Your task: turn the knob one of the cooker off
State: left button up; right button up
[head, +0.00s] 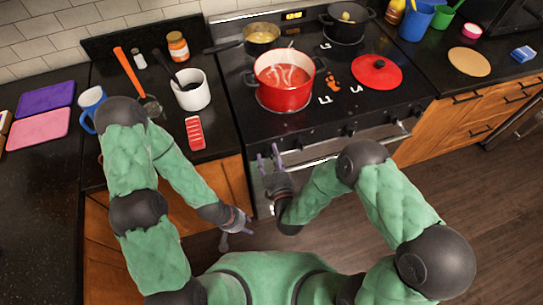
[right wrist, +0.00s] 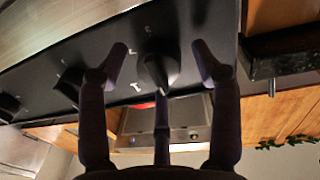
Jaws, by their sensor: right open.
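The black cooker (head: 345,110) stands with its front panel facing me; small dark knobs (head: 306,146) sit along that panel. In the right wrist view, one dark knob (right wrist: 155,72) lies between the spread fingers of my right gripper (right wrist: 162,75), with gaps visible on both sides. Two more knobs, a middle one (right wrist: 70,84) and one at the left edge (right wrist: 8,106), show on the panel. In the head view my right gripper (head: 268,160) is open at the cooker's front left corner. My left gripper (head: 236,226) hangs low before the cabinet; its finger opening is unclear.
A red pot (head: 284,92) of soup, a small pan (head: 261,35), a black pot (head: 344,24) and a red lid (head: 376,72) are on the cooktop. The oven handle (head: 385,138) juts out below the panel. The floor (head: 440,200) at right is clear.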

jog(key=v, duration=0.7)
jog(key=shift+s, duration=0.25)
jog(key=shift+d+f, duration=0.1)
dwell(0.4)
